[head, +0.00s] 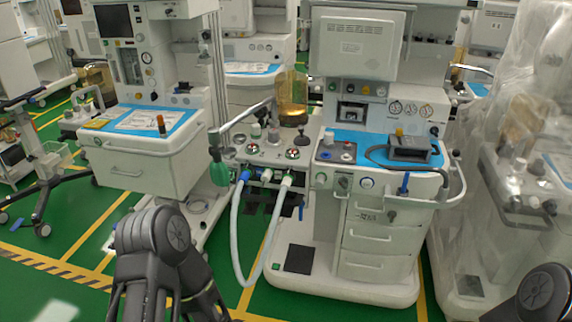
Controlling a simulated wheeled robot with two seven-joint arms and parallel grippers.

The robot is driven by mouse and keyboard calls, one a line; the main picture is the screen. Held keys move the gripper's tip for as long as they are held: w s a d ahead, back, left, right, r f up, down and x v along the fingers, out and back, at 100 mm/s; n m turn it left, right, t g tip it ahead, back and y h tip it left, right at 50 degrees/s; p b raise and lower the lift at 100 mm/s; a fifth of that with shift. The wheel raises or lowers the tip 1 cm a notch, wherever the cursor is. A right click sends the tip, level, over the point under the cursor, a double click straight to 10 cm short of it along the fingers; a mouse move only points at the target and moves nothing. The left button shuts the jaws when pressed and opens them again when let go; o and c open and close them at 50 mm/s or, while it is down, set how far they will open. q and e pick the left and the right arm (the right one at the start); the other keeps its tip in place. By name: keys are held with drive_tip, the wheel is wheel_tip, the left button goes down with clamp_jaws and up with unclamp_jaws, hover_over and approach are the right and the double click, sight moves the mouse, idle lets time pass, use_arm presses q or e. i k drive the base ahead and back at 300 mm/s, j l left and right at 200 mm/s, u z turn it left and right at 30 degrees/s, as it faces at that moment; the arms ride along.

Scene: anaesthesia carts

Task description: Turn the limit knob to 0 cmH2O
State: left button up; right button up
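An anaesthesia cart (345,262) stands in front of me, with a breathing block on its left side. My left arm (155,245) shows at the bottom, left of centre, and a bit of my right arm (540,295) shows at the bottom right. Neither gripper is in view, and both arms are apart from the cart's controls.
White hoses (237,240) hang in a loop from the front of the block. A green bag (219,172) hangs at its left. A dark device (408,149) lies on the blue worktop. Another cart (145,158) stands left, and a plastic-covered one (520,180) right. Green floor shows between them.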

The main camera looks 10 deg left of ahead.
sight(273, 134)
drive_tip(key=i+j+z, duration=0.3)
drive_tip(key=i, duration=0.2)
drive_tip(key=i+j+z, duration=0.3)
drive_tip(key=i, duration=0.2)
